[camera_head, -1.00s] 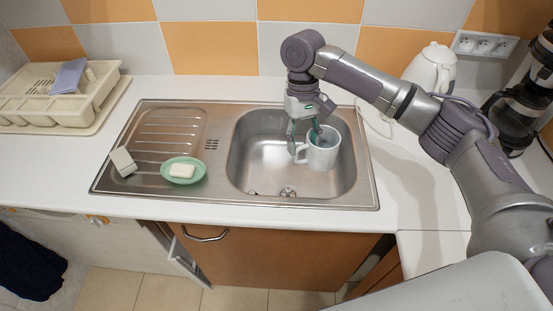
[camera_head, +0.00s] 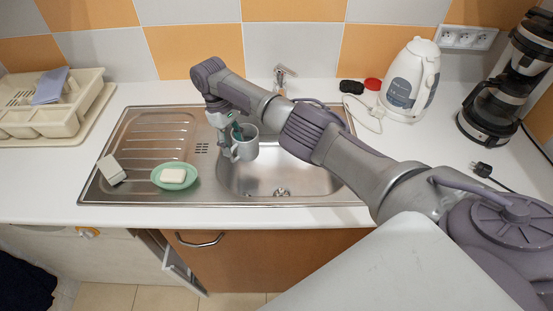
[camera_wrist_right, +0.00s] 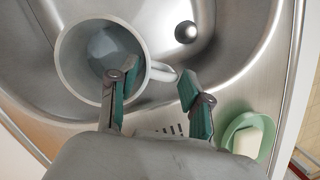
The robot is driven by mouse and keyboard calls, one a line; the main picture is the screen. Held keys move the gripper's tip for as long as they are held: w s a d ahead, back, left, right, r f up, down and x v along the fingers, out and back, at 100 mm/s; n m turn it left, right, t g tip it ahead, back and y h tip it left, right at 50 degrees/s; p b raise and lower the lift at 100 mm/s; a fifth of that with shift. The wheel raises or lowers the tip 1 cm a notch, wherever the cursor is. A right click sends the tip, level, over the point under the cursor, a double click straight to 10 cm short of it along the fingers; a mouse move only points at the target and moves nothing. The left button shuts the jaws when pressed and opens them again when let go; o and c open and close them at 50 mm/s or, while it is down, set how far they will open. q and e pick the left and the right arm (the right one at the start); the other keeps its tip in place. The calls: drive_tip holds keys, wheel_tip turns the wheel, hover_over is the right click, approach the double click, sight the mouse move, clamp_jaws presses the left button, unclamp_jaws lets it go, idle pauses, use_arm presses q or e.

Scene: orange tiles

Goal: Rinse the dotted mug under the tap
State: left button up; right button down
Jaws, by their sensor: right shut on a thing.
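My right gripper (camera_head: 235,136) is shut on a white mug (camera_head: 248,150), over the left part of the sink basin. In the right wrist view the mug (camera_wrist_right: 70,52) shows from above, with one gripper finger inside its rim and the other outside, by the handle. Its inside looks grey, with no clear contents. I see no dots on the visible sides. The metal tap (camera_head: 281,74) stands behind the basin, right of the mug and apart from it. My left gripper is out of view.
A green dish with soap (camera_head: 174,175) and a grey-white block (camera_head: 111,169) sit on the drainboard (camera_head: 155,135). A beige rack (camera_head: 45,118) is at left. A kettle (camera_head: 410,80), red lid (camera_head: 373,84) and coffee maker (camera_head: 497,105) stand at right.

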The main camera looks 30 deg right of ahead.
drive_tip(key=shift+s+d+r+p, duration=0.15)
drive_tip(key=shift+d+p, duration=0.05)
drive_tip(key=shift+p, duration=0.4)
drive_tip(key=shift+s+t+p, duration=0.15)
drive_tip(key=shift+t+p, duration=0.15)
drive_tip(key=shift+p, duration=0.55)
drive_tip(key=s+d+r+t+y+b, duration=0.2)
drive_tip(key=s+d+t+y+b, duration=0.1)
drive_tip(key=s+t, duration=0.4)
drive_tip(key=shift+d+t+y+b, duration=0.35)
drive_tip(key=shift+t+y+b, duration=0.1)
drive_tip(key=shift+t+y, duration=0.6)
